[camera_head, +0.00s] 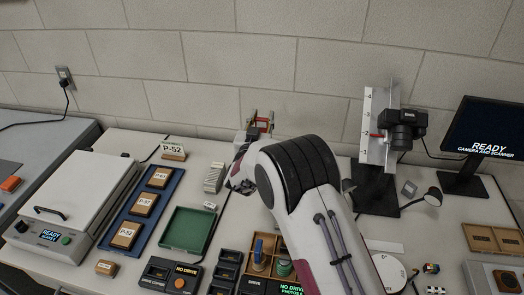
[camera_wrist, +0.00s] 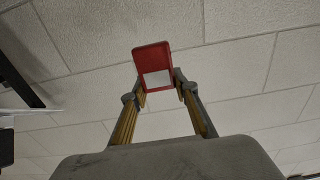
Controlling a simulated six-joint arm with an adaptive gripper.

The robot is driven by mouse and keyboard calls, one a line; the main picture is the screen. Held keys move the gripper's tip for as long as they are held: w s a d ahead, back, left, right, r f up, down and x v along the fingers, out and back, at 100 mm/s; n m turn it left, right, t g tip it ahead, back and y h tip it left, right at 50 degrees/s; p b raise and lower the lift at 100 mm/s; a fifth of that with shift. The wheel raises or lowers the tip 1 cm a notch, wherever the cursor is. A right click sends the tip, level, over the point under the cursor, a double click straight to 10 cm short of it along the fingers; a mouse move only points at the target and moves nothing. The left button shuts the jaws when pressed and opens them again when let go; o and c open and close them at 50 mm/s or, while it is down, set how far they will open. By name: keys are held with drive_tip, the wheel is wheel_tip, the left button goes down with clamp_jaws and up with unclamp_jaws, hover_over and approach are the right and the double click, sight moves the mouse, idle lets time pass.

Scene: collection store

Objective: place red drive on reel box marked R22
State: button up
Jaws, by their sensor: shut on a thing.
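The red drive (camera_wrist: 152,58) has a white label and is held between the fingertips of my gripper (camera_wrist: 160,82) in the wrist view, against the wall. In the head view my gripper (camera_head: 260,126) is raised near the back edge of the table, with a bit of red between its fingers. Several brown reel boxes with white labels lie in a row in a blue tray (camera_head: 172,208) at the left: a far one (camera_head: 160,178), a middle one (camera_head: 145,203) and a near one (camera_head: 126,235). Their small labels are hard to read, so I cannot tell which is R22.
A white machine (camera_head: 82,195) with a handle stands left of the blue tray. A camera stand (camera_head: 375,150) and a monitor (camera_head: 484,135) stand at the right. My arm hides part of the table.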

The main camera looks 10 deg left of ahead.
drive_tip(key=shift+f, duration=2.9)
drive_tip(key=shift+f, duration=1.9)
drive_tip(key=shift+f, duration=0.1)
drive_tip(key=o, duration=1.1)
drive_tip(key=shift+s, duration=0.1)
drive_tip(key=shift+s, duration=5.9)
